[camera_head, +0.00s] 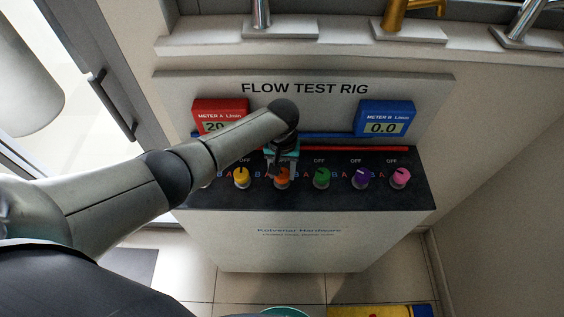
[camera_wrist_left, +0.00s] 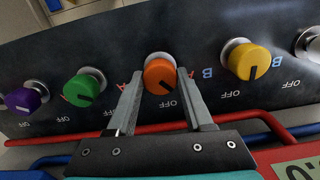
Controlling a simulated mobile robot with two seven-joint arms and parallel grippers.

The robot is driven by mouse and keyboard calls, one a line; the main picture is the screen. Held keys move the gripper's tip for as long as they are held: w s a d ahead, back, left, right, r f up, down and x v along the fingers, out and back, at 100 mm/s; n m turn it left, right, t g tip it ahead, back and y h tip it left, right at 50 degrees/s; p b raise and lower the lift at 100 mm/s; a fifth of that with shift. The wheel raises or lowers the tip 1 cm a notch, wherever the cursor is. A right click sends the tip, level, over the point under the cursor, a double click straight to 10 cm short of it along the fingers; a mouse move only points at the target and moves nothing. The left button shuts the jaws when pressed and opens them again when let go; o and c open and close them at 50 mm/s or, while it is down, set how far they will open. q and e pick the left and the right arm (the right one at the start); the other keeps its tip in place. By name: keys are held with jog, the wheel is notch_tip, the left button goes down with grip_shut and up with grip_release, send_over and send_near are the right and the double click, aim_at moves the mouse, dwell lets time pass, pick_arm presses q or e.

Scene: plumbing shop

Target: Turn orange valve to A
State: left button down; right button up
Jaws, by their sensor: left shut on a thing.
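The orange valve (camera_head: 281,183) is a round knob in the row on the dark sloping panel, partly covered by my left gripper (camera_head: 281,168) in the head view. In the left wrist view the orange valve (camera_wrist_left: 160,76) sits between the two fingers of my left gripper (camera_wrist_left: 159,82), which is shut on its sides. Its black mark points down and slightly right there, toward its OFF label. My right gripper is not in view.
Yellow (camera_head: 241,177), green (camera_head: 321,177), purple (camera_head: 362,178) and pink (camera_head: 400,177) knobs share the panel. Red meter A (camera_head: 219,107) reads about 20, partly hidden by my arm. Blue meter B (camera_head: 385,117) reads 0.0. Red and blue pipes run behind the knobs.

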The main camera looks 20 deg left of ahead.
aim_at(282, 173)
pick_arm(q)
jog(key=shift+n+p, duration=1.35)
jog(key=shift+n, duration=0.75)
jog(key=shift+c, duration=1.4)
grip_release()
jog(key=shift+r, duration=0.15)
jog(key=shift+r, duration=0.3)
notch_tip(282, 173, up, 5)
jog(key=shift+r+p, duration=0.1)
jog(key=shift+p, duration=0.9)
notch_tip(282, 173, up, 9)
jog(key=shift+r, duration=0.15)
